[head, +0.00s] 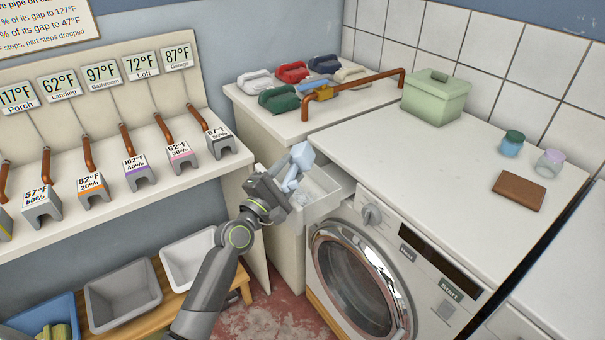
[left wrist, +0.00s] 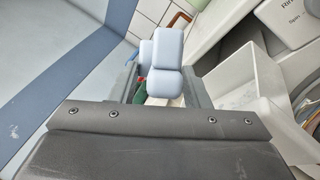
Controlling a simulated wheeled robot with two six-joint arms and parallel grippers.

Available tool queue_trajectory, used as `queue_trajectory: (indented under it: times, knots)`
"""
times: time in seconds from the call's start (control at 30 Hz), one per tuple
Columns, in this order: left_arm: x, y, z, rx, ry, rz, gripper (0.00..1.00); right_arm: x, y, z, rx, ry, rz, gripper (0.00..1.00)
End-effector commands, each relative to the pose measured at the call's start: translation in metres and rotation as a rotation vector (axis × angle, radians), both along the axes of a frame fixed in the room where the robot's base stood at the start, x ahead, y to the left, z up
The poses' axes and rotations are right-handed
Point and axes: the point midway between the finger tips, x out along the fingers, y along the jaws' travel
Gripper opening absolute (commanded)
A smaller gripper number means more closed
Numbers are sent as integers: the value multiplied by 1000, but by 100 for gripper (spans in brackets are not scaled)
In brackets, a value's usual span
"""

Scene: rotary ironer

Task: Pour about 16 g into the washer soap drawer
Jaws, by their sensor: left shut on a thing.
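My left gripper (head: 281,188) is shut on a pale blue scoop-like object (head: 302,156), whose blocky end sticks up above the fingers. In the left wrist view the pale blue object (left wrist: 166,52) stands between the jaws. The washer soap drawer (head: 322,187) is pulled out of the white washer (head: 372,225), and the gripper and object are over its left side. The drawer's white wall (left wrist: 245,95) is right of the jaws in the left wrist view. Part of the drawer's inside is hidden by my gripper, and I cannot tell how much it holds. My right gripper is out of view.
A green lidded box (head: 436,98), two small jars and a brown wallet-like item (head: 519,191) are on the washer top. Several coloured scoop-like objects (head: 292,72) lie on the back counter by a copper pipe (head: 352,90). A labelled shelf and bins (head: 122,298) are at left.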

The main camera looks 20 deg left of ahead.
Motion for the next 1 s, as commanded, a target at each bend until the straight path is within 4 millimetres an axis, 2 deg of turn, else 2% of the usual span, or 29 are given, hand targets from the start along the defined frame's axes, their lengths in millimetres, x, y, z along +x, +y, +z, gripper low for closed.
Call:
queue_trajectory:
  times: [0.8, 1.0]
  knots:
    - [0, 1, -1, -63, -4, 0, 20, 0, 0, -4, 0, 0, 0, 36]
    - [7, 2, 5, -79, -5, -1, 20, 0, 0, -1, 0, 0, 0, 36]
